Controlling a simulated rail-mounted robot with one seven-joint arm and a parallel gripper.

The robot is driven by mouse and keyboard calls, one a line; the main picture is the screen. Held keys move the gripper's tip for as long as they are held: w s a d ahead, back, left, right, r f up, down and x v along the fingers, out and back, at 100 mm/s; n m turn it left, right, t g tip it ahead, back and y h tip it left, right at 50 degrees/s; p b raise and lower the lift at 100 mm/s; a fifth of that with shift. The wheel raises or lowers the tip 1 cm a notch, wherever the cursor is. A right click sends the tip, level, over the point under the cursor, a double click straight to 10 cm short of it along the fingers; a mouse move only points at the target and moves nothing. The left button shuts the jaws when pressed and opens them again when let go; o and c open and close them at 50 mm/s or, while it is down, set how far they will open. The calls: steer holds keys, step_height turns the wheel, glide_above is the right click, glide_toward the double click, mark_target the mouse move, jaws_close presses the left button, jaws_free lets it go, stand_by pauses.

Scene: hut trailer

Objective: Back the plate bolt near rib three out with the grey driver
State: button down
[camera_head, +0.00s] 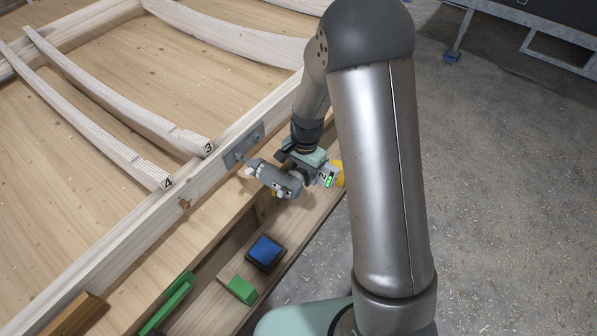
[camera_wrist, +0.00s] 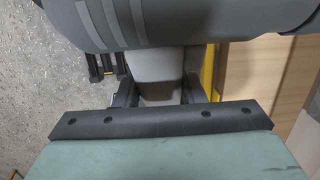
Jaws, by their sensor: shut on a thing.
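The grey driver (camera_head: 279,181) is in my gripper (camera_head: 297,172), near the rail beside rib three (camera_head: 190,138). My gripper is shut on the driver's handle; the wrist view shows the grey driver body (camera_wrist: 200,20) across the top and its handle (camera_wrist: 157,68) between the fingers. The driver's nose points up and left toward a grey metal plate (camera_head: 243,146) on the side of the timber rail. The nose is close to the plate's lower edge. I cannot tell whether it touches a bolt; no bolt head is clearly visible.
Rib four (camera_head: 150,172) lies left of rib three. A wooden tray (camera_head: 215,295) below the rail holds a blue block in a dark holder (camera_head: 265,252) and a green block (camera_head: 242,290). A yellow item (camera_head: 338,173) is just right of my gripper. Open concrete floor (camera_head: 500,180) lies right.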

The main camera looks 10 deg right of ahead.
mark_target(333, 170)
steer(key=shift+w+d+b, duration=0.2)
steer(key=shift+d+b, duration=0.05)
steer(key=shift+d, duration=2.1)
steer(key=shift+w+d+b, duration=0.2)
steer(key=shift+d, duration=2.15)
